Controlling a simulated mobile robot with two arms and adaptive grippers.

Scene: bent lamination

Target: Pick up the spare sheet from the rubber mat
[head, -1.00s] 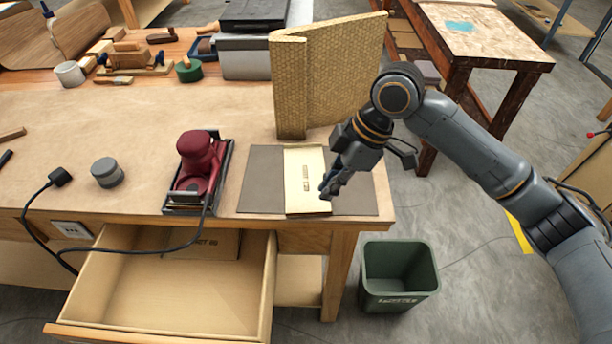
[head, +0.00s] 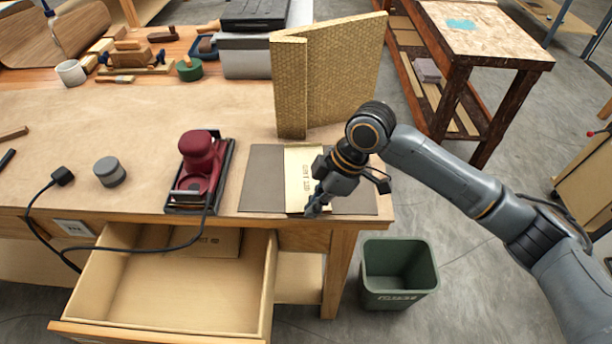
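The spare sheet (head: 297,173) is a pale yellow rectangle with dark print. It lies flat on the dark brown rubber mat (head: 262,180) near the front right corner of the bench. My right gripper (head: 312,208) points down and left at the sheet's front right part and covers some of it. Its fingers look close together, but they are small and dark. I cannot tell whether they touch the sheet or hold its edge. My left gripper is not in view.
A red sander (head: 199,165) on a dark tray stands left of the mat. A tall yellow textured panel (head: 335,75) stands behind it. An open drawer (head: 165,290) juts out below the bench, and a green bin (head: 398,272) stands on the floor at its right.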

